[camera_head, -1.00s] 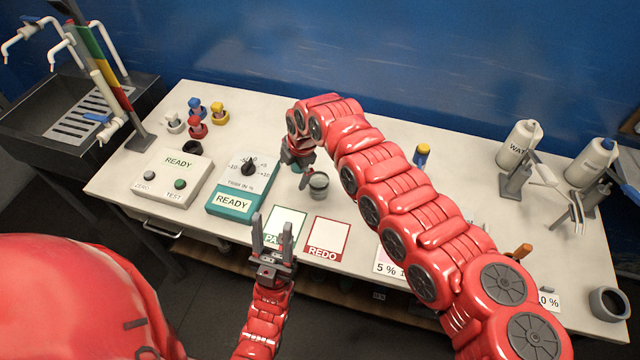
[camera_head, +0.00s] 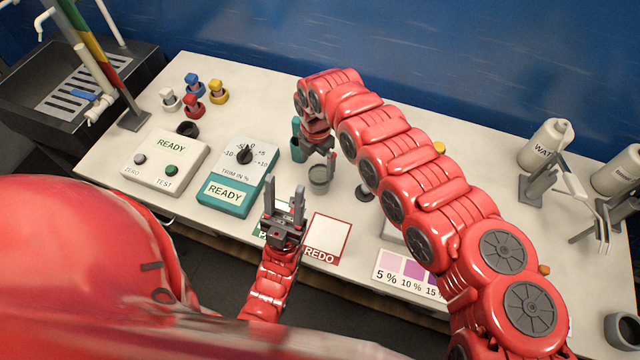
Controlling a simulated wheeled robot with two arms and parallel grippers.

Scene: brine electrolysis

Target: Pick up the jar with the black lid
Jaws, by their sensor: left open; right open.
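Several small jars stand at the back left, with white (camera_head: 170,100), blue (camera_head: 193,84), red (camera_head: 193,106) and yellow (camera_head: 218,92) tops. My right gripper (camera_head: 324,155) is open, pointing down just behind a small grey cup (camera_head: 319,181), beside a teal object (camera_head: 298,149). My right arm hides much of the table's middle and right. My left gripper (camera_head: 284,195) is open and empty, fingers pointing away over the front edge, partly covering a green-edged card (camera_head: 262,229).
A white READY box (camera_head: 165,163) and a teal trim box (camera_head: 236,190) stand at the left. A REDO card (camera_head: 327,238) and a colour chart (camera_head: 400,270) lie at the front. Bottles (camera_head: 546,145) stand at the right.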

